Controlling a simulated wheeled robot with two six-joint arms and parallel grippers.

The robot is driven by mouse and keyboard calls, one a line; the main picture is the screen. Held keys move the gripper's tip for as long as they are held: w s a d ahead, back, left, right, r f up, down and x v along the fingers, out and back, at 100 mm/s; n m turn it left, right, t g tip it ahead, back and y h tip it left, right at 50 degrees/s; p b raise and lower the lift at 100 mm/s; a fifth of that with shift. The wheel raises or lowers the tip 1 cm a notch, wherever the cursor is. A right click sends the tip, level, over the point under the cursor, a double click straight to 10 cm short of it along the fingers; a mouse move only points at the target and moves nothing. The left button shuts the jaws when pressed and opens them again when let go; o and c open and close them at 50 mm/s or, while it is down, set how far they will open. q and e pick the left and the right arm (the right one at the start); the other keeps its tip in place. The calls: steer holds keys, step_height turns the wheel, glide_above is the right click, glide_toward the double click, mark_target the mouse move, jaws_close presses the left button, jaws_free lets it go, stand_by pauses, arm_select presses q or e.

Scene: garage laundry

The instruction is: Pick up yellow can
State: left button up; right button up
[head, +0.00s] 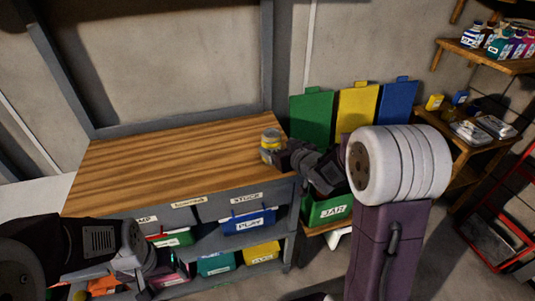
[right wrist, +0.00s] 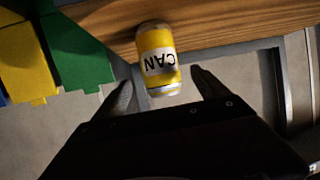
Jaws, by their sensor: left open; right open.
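The yellow can (head: 270,139) stands on the right end of the wooden workbench top (head: 170,160). In the right wrist view the can (right wrist: 158,60) shows its white label, with the word CAN upside down. My right gripper (head: 277,156) is open at the can. In its wrist view the open fingers (right wrist: 161,84) lie one on each side of the can's near end, with gaps visible. Part of the can is hidden by the gripper in the head view. My left gripper (head: 160,268) is low at the left front, below the bench top, open and partly hidden by its arm.
Labelled bins, including a blue one (head: 248,221), sit under the bench. Green (head: 312,115), yellow (head: 357,108) and blue (head: 397,105) lidded bins stand right of it. Bottles (head: 497,42) fill a wall shelf at right. The bench top left of the can is clear.

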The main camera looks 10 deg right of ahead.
steer(key=shift+w, duration=0.1)
steer(key=x, duration=0.9)
steer(key=shift+f, duration=0.1)
steer(key=c, duration=1.4)
step_height(320, 180, up, 9)
steer(key=p, duration=0.2)
steer(key=shift+p, duration=0.4)
steer(key=shift+r, duration=0.6)
